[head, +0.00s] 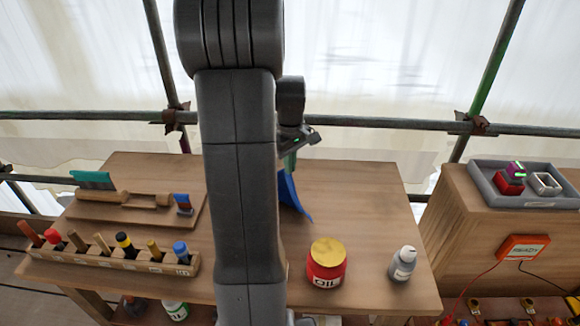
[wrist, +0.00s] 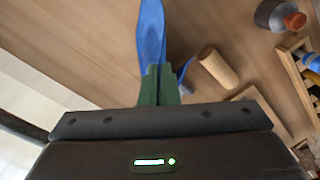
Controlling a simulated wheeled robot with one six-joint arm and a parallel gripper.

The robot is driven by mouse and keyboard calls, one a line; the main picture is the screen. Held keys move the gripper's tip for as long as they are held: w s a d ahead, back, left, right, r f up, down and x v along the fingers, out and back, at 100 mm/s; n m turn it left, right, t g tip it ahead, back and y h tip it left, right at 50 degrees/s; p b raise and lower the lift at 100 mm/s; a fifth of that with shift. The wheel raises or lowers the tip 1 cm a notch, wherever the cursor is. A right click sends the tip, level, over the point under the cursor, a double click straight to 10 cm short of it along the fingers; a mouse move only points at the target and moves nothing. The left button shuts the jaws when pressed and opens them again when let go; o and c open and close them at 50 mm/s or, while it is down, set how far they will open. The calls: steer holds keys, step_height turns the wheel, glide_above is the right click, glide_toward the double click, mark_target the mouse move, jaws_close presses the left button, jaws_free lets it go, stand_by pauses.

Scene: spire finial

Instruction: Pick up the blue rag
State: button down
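The blue rag (head: 292,199) hangs below my gripper (head: 290,160) in the head view, over the middle of the wooden workbench. Part of the rag is hidden behind my arm. In the wrist view, the green fingers of my gripper (wrist: 160,84) are together on the blue rag (wrist: 151,32). A long fold runs out past the fingertips, and a small bit sticks out on their right. I cannot tell whether the rag's lower tip touches the bench.
The workbench (head: 370,205) carries a red oil tin (head: 326,264) and a grey bottle (head: 402,263) at front right. A grey tray (head: 525,200) sits on a side cabinet. Scaffold poles stand behind.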

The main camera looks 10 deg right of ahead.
step_height(320, 180, up, 20)
steer(key=p, duration=0.5)
steer(key=shift+f+p, duration=0.2)
steer(key=shift+p, duration=0.2)
